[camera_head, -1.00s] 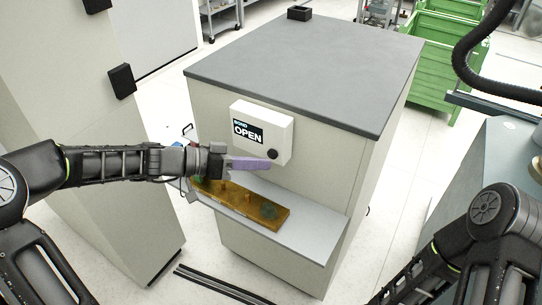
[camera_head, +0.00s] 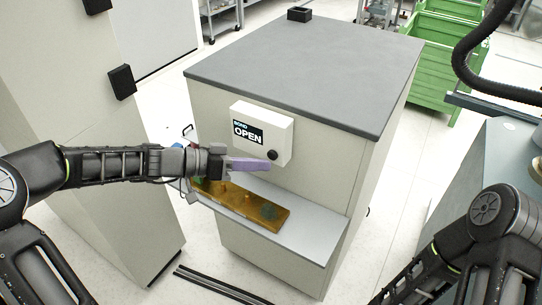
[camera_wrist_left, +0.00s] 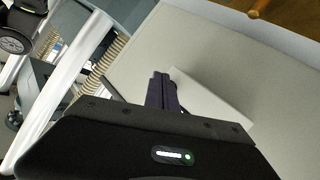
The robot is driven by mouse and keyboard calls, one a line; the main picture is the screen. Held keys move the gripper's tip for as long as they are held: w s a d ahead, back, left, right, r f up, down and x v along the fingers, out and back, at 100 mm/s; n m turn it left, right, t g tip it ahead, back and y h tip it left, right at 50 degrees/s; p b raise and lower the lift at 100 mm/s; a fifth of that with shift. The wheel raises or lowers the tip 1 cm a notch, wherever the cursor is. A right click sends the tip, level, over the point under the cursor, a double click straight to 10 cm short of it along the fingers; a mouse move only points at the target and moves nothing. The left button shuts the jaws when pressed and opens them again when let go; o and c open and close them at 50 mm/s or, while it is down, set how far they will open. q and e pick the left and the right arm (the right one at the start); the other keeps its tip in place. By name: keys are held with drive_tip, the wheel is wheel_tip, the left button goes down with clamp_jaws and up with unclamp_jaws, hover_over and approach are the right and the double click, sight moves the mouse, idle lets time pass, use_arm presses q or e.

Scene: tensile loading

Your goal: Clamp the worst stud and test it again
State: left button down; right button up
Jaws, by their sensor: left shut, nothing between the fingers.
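My left gripper (camera_head: 252,163) is shut and empty. Its purple fingers lie in front of the white control box (camera_head: 262,118), close to the round black knob (camera_head: 272,155); I cannot tell whether they touch it. The box's display reads "OPEN". Below, a yellow-brown wooden tray (camera_head: 262,213) lies on the grey shelf (camera_head: 305,232), with small studs (camera_head: 246,201) standing on it and a green patch at its left end. In the left wrist view the dark shut fingers (camera_wrist_left: 163,92) stand against the box's pale face. My right gripper is not in view.
The cabinet (camera_head: 300,65) has a dark grey top with a small black block (camera_head: 299,14). Green crates (camera_head: 443,60) stand behind it at the right. A pale cabinet (camera_head: 90,130) is at the left. Dark rails (camera_head: 220,287) lie on the floor in front.

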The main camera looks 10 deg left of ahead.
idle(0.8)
use_arm(q)
drive_tip(key=shift+w+d+b, duration=0.15)
drive_tip(key=shift+w+b, duration=0.25)
drive_tip(key=shift+b, duration=0.15)
drive_tip(key=shift+w+d+b, duration=0.2)
drive_tip(key=shift+w+b, duration=0.15)
drive_tip(key=shift+w, duration=0.1)
idle(0.6)
idle(0.4)
drive_tip(key=shift+s+a+b, duration=0.3)
drive_tip(key=shift+s+b, duration=0.15)
drive_tip(key=shift+s, duration=0.4)
